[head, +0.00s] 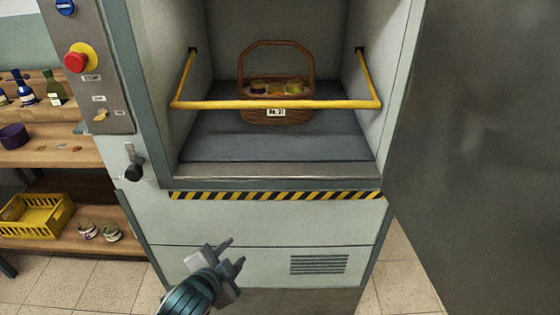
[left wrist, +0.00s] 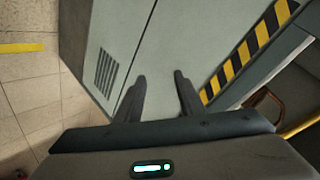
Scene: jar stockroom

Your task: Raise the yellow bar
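The yellow bar (head: 275,104) is lowered across the front of an open cabinet compartment, with side arms running back to pivots on the inner walls. A small part of it shows at the right edge of the left wrist view (left wrist: 300,127). Behind the bar a brown wicker basket (head: 276,60) with jars and a label stands on the compartment floor. My left gripper (head: 233,253) is open and empty, below the bar and in front of the cabinet's lower panel. It also shows in the left wrist view (left wrist: 160,82), fingers apart. My right gripper is not in view.
A large grey door (head: 475,150) stands open on the right. A control panel with a red button (head: 76,60) and a black lever (head: 133,165) are left of the opening. Shelves with bottles and a yellow crate (head: 35,216) stand at the far left. A hazard-striped sill (head: 275,196) edges the compartment.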

